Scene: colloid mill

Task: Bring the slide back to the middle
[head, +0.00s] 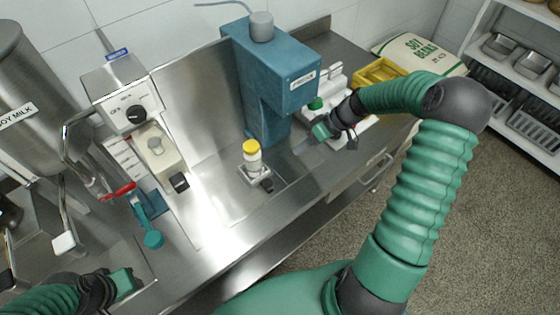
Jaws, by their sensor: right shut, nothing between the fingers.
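A small metal slide (254,175) with a dark knob (267,186) at its front sits on the steel counter, left of and in front of the blue press (265,85). It carries an upright white bottle with a yellow cap (250,148). I take this carrier to be the slide. My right gripper (320,131) is shut and empty, to the right of the slide beside the press, apart from the bottle. My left gripper (128,279) is low at the left, far from the slide; its finger gap is not clear.
A white rack with a green cap (316,103) and a yellow crate (378,72) are at the right. The counter in front of the slide is clear.

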